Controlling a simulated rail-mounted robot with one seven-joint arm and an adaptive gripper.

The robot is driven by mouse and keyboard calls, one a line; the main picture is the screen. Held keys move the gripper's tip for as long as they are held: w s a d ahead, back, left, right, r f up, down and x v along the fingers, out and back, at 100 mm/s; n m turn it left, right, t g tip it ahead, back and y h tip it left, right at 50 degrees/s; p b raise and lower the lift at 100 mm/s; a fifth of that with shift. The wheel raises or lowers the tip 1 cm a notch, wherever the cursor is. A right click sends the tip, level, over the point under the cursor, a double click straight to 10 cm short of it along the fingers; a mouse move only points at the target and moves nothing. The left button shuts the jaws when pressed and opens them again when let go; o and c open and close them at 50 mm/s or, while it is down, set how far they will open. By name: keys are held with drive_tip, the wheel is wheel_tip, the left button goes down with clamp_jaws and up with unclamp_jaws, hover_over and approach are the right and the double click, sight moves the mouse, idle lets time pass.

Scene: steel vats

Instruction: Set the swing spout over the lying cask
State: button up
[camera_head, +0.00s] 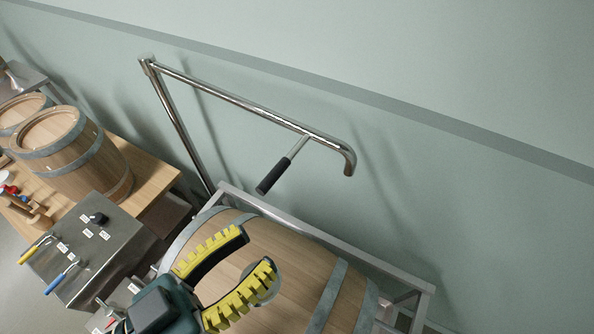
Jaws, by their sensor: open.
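The swing spout (240,101) is a polished steel pipe on an upright post. It reaches right and ends in a downturned mouth (350,163). A black-gripped handle (274,175) hangs from its arm. The lying cask (306,262) is wooden with grey hoops and rests on a metal frame. In the picture, the mouth lies above the cask's upper right part; how it lines up with the bung cannot be told. My gripper (242,262), with yellow ribbed fingers, is open and empty in front of the cask. It is apart from the handle and hides part of the cask.
Upright casks (80,150) stand on a wooden bench (150,178) at left. A steel control box (85,245) with yellow and blue levers stands in front of it. The frame's rail (330,240) runs behind the lying cask. The wall right of the spout is bare.

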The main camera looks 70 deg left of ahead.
sight(281, 164)
drive_tip(key=s+a+f+n+g+y, duration=0.2)
drive_tip(key=s+a+f+n+y, duration=0.1)
drive_tip(key=s+a+n+y, duration=0.1)
drive_tip(key=p+x, duration=0.1)
drive_tip(key=x, duration=0.4)
drive_tip(key=p+x, duration=0.1)
drive_tip(key=x, duration=0.4)
drive_tip(key=f+p+x, duration=0.1)
drive_tip(key=x, duration=0.4)
drive_tip(key=shift+w+a, duration=0.25)
drive_tip(key=shift+a, duration=0.15)
drive_tip(key=shift+f, duration=0.1)
clamp_jaws()
